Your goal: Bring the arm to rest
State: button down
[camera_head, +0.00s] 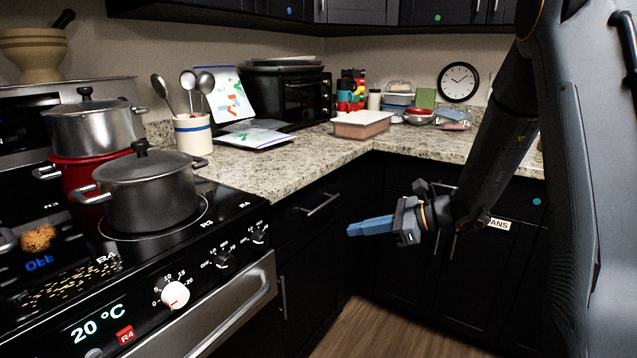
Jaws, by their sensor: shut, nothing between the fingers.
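My gripper (371,226) is at the right of the picture, at the end of my dark arm, which comes down from the upper right. Its blue fingers are together and point left, with nothing between them. It hangs in the air in front of the dark lower cabinets, below counter height, and touches nothing that I can see. A dark grey lidded pot (150,194) stands on the front right of the stove, well to the left of my gripper.
A steel lidded pot (94,130) sits above a red pot (88,180) at the back left. The oven handle (236,317) and a drawer handle (322,204) stick out. The granite counter (335,152) holds a utensil crock (193,134) and a pinkish bin (362,125). Floor shows below my gripper.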

jog(key=s+a+r+n+g+h+p, duration=0.1)
jog(key=s+n+g+h+p, duration=0.3)
jog(key=s, duration=0.6)
jog(key=s+a+n+g+h+p, duration=0.1)
jog(key=s+a+n+g+h, duration=0.1)
jog(key=s+n, duration=0.7)
jog(key=s+d+r+n+h+p, duration=0.4)
jog(key=s+d+n+h, duration=0.2)
jog(key=s, duration=0.6)
jog(key=d+n, duration=0.1)
jog(key=n, duration=0.1)
jog(key=shift+n, duration=0.3)
